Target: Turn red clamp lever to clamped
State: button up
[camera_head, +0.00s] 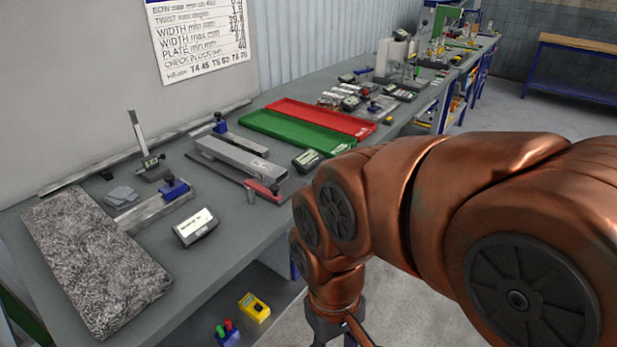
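The red clamp lever (262,189) is a small red bar at the near right end of a long grey metal fixture (235,157) on the workbench. It lies roughly along the fixture's short end, close to the bench's front edge. A small grey cylinder stands just left of it. My gripper (338,338) hangs at the bottom edge of the picture, in front of the bench, below and right of the lever and apart from it. Its fingertips are cut off by the frame, so its opening is hidden.
A speckled granite plate (90,255), a height gauge (148,160) and a grey display box (195,227) stand left. A dark display (307,160), green tray (295,133) and red tray (322,117) lie behind the lever. My copper arm fills the right. Bare bench shows left of the lever.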

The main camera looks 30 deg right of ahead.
aim_at(272, 194)
jog(key=z, duration=0.2)
jog(key=i, duration=0.5)
jog(key=z, duration=1.8)
jog(key=k, duration=1.15)
jog(key=u, duration=2.25)
